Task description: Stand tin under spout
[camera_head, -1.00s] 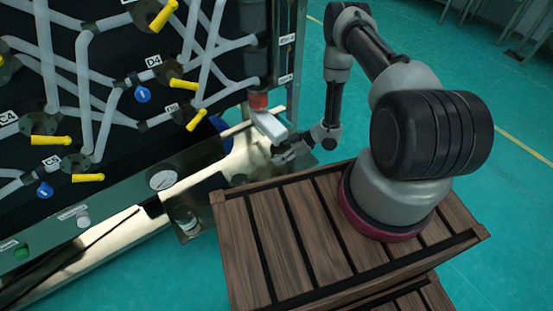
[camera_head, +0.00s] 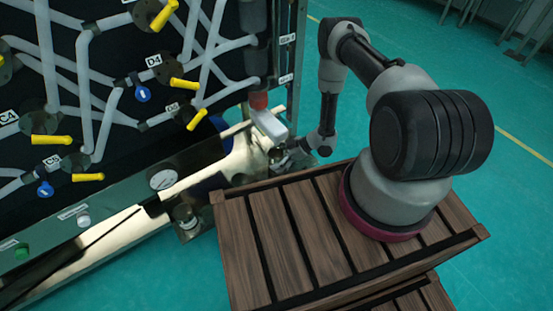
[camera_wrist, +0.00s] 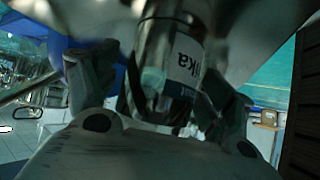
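A silver, cylindrical tin (camera_wrist: 152,60) with a white label shows in the wrist view between the two fingers of my gripper (camera_wrist: 160,95). The fingers flank it on both sides and appear shut on it; the contact at the left finger is hard to make out. In the head view my gripper (camera_head: 281,157) is low beside the machine, just below and right of a pale grey block-like piece (camera_head: 270,126). That piece sits under a red collar (camera_head: 258,102) at the foot of a dark vertical pipe, where the spout appears to be. The tin is not clear in the head view.
The machine's panel with pale pipes and yellow handles (camera_head: 88,177) fills the left. A shiny metal ledge (camera_head: 235,158) runs along its foot. A small jar (camera_head: 187,217) stands at its front. A slatted wooden crate (camera_head: 265,235) lies close to my gripper. Green floor is open at right.

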